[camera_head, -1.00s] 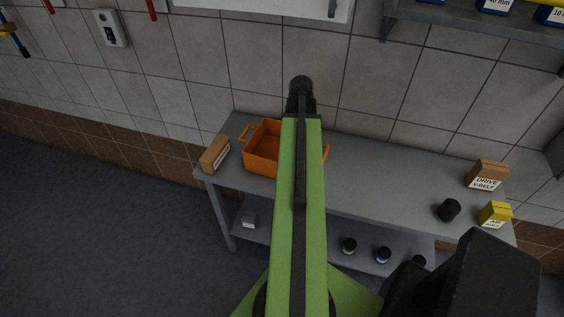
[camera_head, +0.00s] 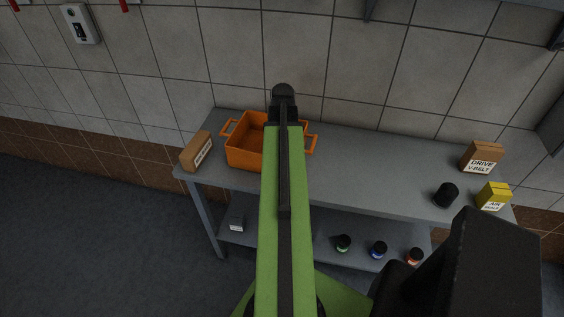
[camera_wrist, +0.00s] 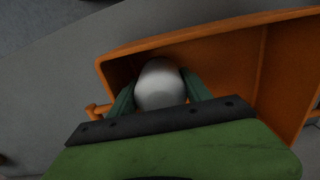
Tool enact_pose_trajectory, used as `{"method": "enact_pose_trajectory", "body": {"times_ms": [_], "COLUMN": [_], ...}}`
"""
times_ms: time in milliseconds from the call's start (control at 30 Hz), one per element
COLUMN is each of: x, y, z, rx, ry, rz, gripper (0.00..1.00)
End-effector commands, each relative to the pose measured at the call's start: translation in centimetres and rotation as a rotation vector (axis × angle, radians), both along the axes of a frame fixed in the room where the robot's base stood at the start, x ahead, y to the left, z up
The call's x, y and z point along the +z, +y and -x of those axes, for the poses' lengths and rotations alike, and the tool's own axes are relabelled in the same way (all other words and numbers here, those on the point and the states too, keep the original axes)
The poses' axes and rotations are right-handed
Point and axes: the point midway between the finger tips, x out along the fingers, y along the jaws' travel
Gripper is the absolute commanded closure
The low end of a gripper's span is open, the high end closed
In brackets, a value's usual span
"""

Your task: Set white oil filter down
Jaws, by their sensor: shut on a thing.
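The white oil filter (camera_wrist: 159,84) shows in the wrist view as a rounded white shape between the two dark green fingers of my gripper (camera_wrist: 160,90). My gripper is shut on it. Behind the filter in that view is the orange crate (camera_wrist: 180,40), with its wall running around the filter on the far side. I cannot tell how far the filter is from the crate floor. In the head view, my green arm reaches over the orange crate (camera_head: 243,142) and hides its right part. The filter and fingers are hidden there.
The crate stands on a grey workbench (camera_head: 370,170) against a tiled wall. A cardboard box (camera_head: 196,152) stands left of it. At the right are a drive belt box (camera_head: 481,158), a black cylinder (camera_head: 446,195) and a yellow box (camera_head: 493,196). The bench middle is clear.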

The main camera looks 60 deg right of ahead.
Motion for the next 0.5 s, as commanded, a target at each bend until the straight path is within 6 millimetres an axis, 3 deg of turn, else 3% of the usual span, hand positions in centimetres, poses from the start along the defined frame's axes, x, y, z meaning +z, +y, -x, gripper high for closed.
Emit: {"method": "enact_pose_trajectory", "body": {"times_ms": [33,133,500], "x": [-1.7,-3.1,-3.2], "y": [0.0,0.0,0.0], "z": [0.0,0.0,0.1], "rx": [0.0,0.0,-0.001], "ry": [0.0,0.0,0.0], "rz": [0.0,0.0,0.0], "gripper": [1.0,1.0,1.0]}}
